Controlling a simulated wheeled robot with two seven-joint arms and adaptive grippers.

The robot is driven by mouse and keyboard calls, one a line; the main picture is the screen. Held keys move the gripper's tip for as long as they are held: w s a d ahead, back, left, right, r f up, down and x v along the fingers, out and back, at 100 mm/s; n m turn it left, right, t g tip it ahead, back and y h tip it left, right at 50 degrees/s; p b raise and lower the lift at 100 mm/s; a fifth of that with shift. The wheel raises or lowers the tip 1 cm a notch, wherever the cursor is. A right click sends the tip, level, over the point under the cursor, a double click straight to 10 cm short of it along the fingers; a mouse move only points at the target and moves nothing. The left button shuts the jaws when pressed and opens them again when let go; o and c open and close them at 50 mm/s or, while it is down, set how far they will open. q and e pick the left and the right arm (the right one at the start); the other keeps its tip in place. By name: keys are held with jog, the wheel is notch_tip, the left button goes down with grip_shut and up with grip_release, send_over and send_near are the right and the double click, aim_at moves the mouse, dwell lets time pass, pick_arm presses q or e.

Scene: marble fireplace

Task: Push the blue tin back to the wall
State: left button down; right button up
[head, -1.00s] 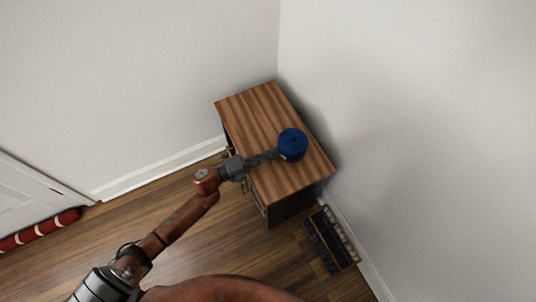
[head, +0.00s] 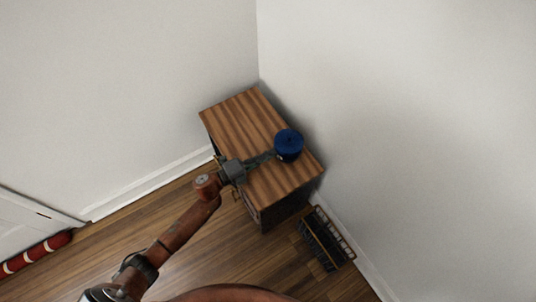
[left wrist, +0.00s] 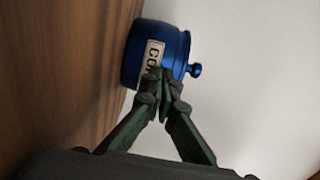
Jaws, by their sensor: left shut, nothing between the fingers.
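The blue tin (head: 289,145) stands upright on the wooden cabinet top (head: 240,116), near the edge along the right-hand wall. In the left wrist view the tin (left wrist: 153,38) shows its lid knob and a pale label, partly hidden by my fingers. My left gripper (head: 268,156) is shut and empty. Its fingertips (left wrist: 168,88) are at the front side of the tin, touching it or very close. My right gripper is not in view.
The right-hand wall (head: 400,120) rises just behind the cabinet. A dark rack-like thing (head: 326,238) lies on the floor by the cabinet. A red and white roll (head: 35,252) lies by the door at left. The cabinet top's far left part is clear.

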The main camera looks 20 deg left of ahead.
pick_arm(q)
jog(key=v, duration=0.4)
jog(key=shift+a+p, duration=0.15)
jog(key=shift+p, duration=0.2)
jog(key=p+v, duration=0.1)
jog(key=v, duration=0.2)
jog(key=shift+s+r, duration=0.2)
jog(key=shift+s, duration=0.05)
jog(key=shift+p+v, duration=0.5)
jog(key=shift+v, duration=0.45)
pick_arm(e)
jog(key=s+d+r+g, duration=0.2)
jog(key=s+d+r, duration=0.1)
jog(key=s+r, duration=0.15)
pick_arm(q)
jog(key=v, duration=0.3)
jog(key=shift+s+a+f+p, duration=0.15)
jog(key=shift+s+a+p, duration=0.1)
jog(key=shift+p, duration=0.15)
jog(key=shift+s+a, duration=0.25)
jog(key=shift+a, duration=0.05)
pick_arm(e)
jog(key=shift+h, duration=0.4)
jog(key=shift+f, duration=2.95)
pick_arm(q)
jog(key=shift+f, duration=0.1)
